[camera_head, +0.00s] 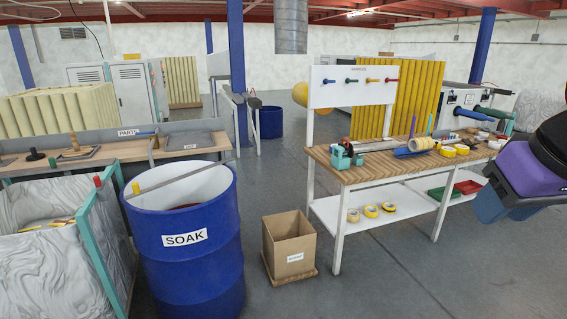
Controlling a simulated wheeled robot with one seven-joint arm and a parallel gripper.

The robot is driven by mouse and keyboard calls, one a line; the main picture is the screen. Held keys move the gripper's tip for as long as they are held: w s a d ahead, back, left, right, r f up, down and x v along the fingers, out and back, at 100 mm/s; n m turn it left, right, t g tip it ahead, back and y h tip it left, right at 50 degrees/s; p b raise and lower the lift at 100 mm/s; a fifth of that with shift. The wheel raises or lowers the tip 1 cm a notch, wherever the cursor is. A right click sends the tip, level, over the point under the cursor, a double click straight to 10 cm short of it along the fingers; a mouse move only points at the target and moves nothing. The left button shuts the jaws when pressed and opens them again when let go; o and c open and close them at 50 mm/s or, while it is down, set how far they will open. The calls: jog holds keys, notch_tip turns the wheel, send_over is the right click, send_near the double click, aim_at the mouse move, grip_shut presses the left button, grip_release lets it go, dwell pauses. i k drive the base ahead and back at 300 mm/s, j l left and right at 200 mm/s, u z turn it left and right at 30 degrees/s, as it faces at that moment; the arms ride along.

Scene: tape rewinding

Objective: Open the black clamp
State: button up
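I cannot make out a black clamp for certain. On the wooden-topped workbench (370,172) at right of centre, a small teal device (347,156) with dark and red parts stands at the front left corner; its details are too small to read. A grey roll or bar (375,145) lies just behind and right of it. My arm (535,170), black and purple, enters from the right edge. Its blue-grey end, my gripper (488,206), hangs in front of the bench's right end, apart from the teal device. Its fingers cannot be told apart.
Yellow tape rolls (463,149) lie on the bench and more (371,211) on its lower shelf. A cardboard box (289,246) and a blue SOAK drum (190,260) stand left of the bench. The floor (410,270) in front of the bench is clear.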

aim_at(346, 147)
jog(key=i, duration=1.1)
jog(key=i+j+z, duration=0.1)
jog(key=i, duration=1.05)
jog(key=i+j, duration=0.1)
jog(key=i, duration=1)
jog(key=l+z, duration=0.05)
